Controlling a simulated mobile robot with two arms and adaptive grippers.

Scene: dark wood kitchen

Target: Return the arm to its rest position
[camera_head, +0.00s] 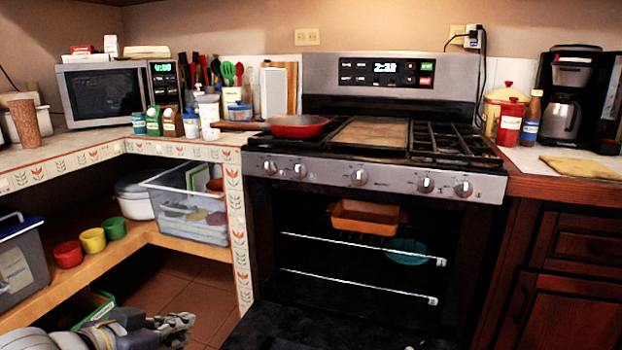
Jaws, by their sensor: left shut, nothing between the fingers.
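My left arm comes in at the bottom left corner, and its gripper (183,324) is low in front of the lower shelf. The gripper is shut and empty. It is apart from the shelf and the oven. My right gripper is not in view.
The oven (345,315) stands open in the middle, its door lowered towards me. An orange dish (365,216) and a teal bowl (405,252) are inside. A red pan (298,126) is on the stove. The lower shelf (60,298) holds colored cups and bins. Floor (205,299) shows right of my gripper.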

